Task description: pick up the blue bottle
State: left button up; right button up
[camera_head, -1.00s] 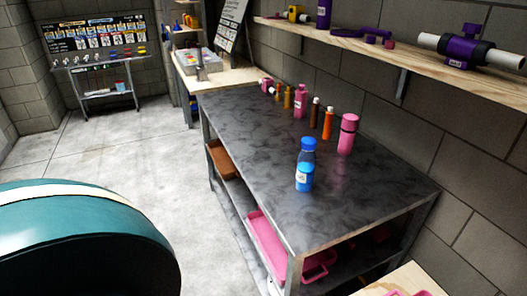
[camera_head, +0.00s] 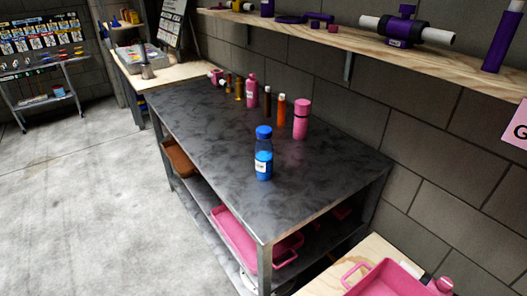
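The blue bottle (camera_head: 263,153) stands upright on the dark metal table (camera_head: 205,128), near the table's front end. It has a blue cap, a clear upper body, blue liquid and a white label. Nothing touches it. Neither of my grippers shows in the head view.
A pink flask (camera_head: 301,119), an orange bottle (camera_head: 281,110), a pink bottle (camera_head: 252,90) and other bottles stand along the wall side. A wooden shelf (camera_head: 340,42) hangs above. A pink tray (camera_head: 236,240) sits on the lower shelf. The floor (camera_head: 80,200) at left is clear.

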aim_at(265, 149)
jog(key=i+j, duration=0.15)
jog(key=j, duration=0.2)
jog(key=i+j, duration=0.1)
jog(key=j, duration=0.2)
jog(key=i+j, duration=0.15)
jog(key=j, duration=0.2)
jog(key=i+j, duration=0.15)
jog(key=j, duration=0.2)
